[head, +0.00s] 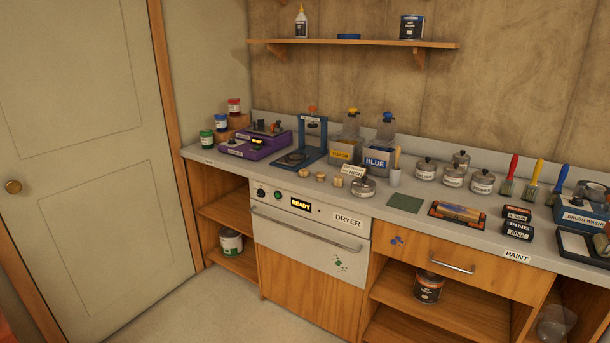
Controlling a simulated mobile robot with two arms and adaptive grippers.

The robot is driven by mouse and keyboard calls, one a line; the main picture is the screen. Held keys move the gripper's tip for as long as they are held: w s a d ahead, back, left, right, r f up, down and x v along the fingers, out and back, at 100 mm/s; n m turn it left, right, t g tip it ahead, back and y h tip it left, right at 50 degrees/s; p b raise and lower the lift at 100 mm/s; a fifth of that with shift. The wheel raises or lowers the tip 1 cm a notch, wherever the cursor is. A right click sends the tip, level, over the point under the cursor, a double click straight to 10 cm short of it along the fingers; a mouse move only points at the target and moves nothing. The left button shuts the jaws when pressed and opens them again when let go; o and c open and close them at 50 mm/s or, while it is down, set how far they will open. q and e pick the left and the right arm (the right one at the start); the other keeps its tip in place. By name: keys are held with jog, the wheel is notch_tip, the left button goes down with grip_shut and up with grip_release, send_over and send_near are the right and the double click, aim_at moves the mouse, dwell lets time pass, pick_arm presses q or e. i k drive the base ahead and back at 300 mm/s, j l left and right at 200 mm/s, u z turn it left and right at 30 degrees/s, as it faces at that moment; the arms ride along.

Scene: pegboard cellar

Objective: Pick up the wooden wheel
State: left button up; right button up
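Three small, pale wooden round pieces sit in a row near the front edge of the grey counter, above the dryer. They are the left one (303,172), the middle one (320,177) and the right one (338,181). They look like wooden wheels, but they are too small to tell for sure. Neither of my grippers shows in the head view.
A lidded jar (363,187) stands just right of the round pieces. Behind them are a blue press (313,138) and yellow (345,150) and blue (377,159) containers. A purple machine (255,143) is left. The dryer (310,222) is below. Floor in front is clear.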

aim_at(303, 173)
jog(key=i+j+z, duration=0.15)
jog(key=i, duration=0.35)
jog(key=i+j+z, duration=0.2)
jog(key=i+j, duration=0.15)
jog(key=i, duration=0.1)
